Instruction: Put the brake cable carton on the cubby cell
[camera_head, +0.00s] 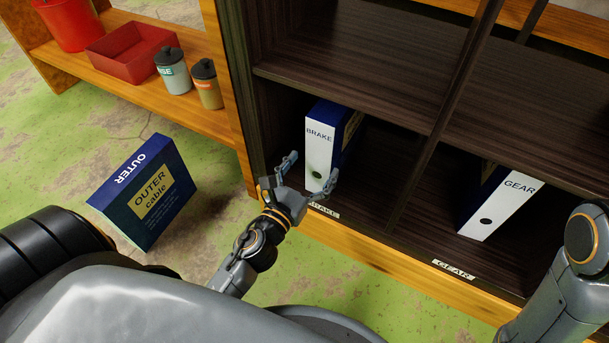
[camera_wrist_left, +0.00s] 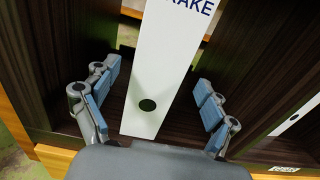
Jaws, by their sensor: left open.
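The brake cable carton (camera_head: 321,153) is blue with a white spine marked BRAKE and a dark round hole. It stands upright in the lower left cubby cell (camera_head: 376,190), above a label on the front edge. My left gripper (camera_head: 307,172) is open in front of it, fingers at either side of the spine's lower part. In the left wrist view the white spine (camera_wrist_left: 160,85) stands between the open fingers (camera_wrist_left: 157,98), with gaps on both sides. No finger visibly touches it. My right gripper is not in view; part of my right arm shows at the right edge.
A white GEAR carton (camera_head: 493,207) leans in the cell to the right, above its label. A blue OUTER cable carton (camera_head: 148,191) stands at the left. A wooden shelf (camera_head: 115,82) holds a red tray (camera_head: 132,50), a red bucket (camera_head: 68,22) and two lidded jars (camera_head: 173,72).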

